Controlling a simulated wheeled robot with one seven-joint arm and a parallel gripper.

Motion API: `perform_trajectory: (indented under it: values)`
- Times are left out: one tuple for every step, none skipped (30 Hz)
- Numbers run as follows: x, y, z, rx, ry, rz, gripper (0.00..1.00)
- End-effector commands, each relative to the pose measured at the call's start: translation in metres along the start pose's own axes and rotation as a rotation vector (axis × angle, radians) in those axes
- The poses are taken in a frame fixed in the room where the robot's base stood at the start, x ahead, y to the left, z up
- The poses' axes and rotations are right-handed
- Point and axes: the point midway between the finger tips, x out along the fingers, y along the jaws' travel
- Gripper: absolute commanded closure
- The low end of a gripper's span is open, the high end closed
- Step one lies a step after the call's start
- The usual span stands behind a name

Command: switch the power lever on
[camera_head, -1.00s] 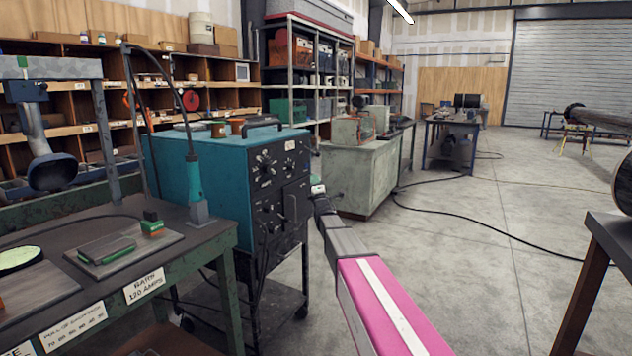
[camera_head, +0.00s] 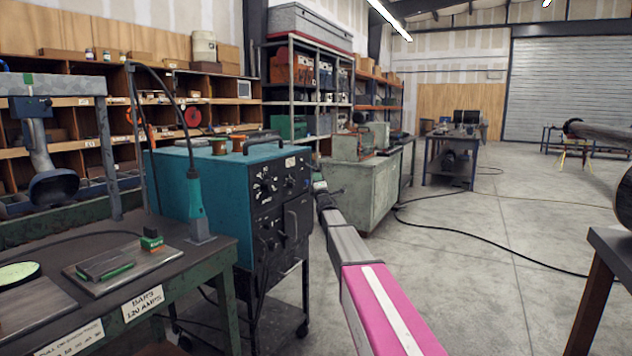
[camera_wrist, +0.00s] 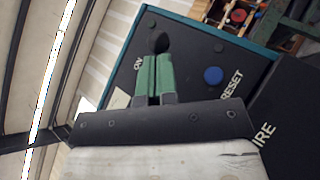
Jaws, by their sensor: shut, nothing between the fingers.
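The teal power machine (camera_head: 172,190) with a black front panel (camera_head: 283,215) stands left of centre in the head view. My gripper (camera_head: 319,187) is at the right edge of this panel, small and partly unclear there. In the wrist view my gripper (camera_wrist: 155,62) has green fingers closed together with nothing between them. A round black knob (camera_wrist: 158,42), which looks like the lever's end, shows just beyond the fingertips, near a white "ON" label (camera_wrist: 138,64). I cannot tell whether the fingers touch it. The lever's shaft is hidden behind the fingers.
A blue button (camera_wrist: 213,75) marked RESET sits on the panel beside the fingers. A green workbench (camera_head: 150,290) stands at the left. A pale cabinet (camera_head: 368,195) stands behind my gripper. A dark table (camera_head: 610,250) is at the right; the floor between is open except for a cable.

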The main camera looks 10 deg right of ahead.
Motion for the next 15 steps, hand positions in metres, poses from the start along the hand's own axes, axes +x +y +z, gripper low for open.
perform_trajectory:
  values:
    - [-0.0001, 0.0000, -0.0001, 0.000, 0.000, 0.000, 1.00]
    - [-0.0001, 0.0000, -0.0001, 0.000, 0.000, 0.000, 1.00]
    - [-0.0002, 0.0000, -0.0002, 0.000, 0.000, 0.000, 1.00]
    - [-0.0002, 0.0001, -0.0001, -0.001, 0.000, -0.001, 1.00]
    - [-0.0002, 0.0002, 0.0000, -0.001, 0.001, -0.001, 1.00]
    - [-0.0002, 0.0005, 0.0002, -0.003, 0.002, -0.003, 1.00]
    - [-0.0002, 0.0008, 0.0005, -0.004, 0.004, -0.004, 1.00]
    - [-0.0002, 0.0012, 0.0008, -0.007, 0.006, -0.007, 1.00]
    - [-0.0002, 0.0018, 0.0012, -0.012, 0.010, -0.012, 1.00]
    - [-0.0002, 0.0024, 0.0016, -0.016, 0.015, -0.016, 1.00]
    - [-0.0002, 0.0030, 0.0021, -0.021, 0.019, -0.020, 1.00]
    - [0.0000, 0.0036, 0.0024, -0.026, 0.024, -0.025, 1.00]
    - [0.0001, 0.0038, 0.0025, -0.029, 0.027, -0.028, 1.00]
    - [0.0002, 0.0039, 0.0025, -0.030, 0.029, -0.029, 1.00]
    - [0.0003, 0.0041, 0.0027, -0.032, 0.032, -0.032, 1.00]
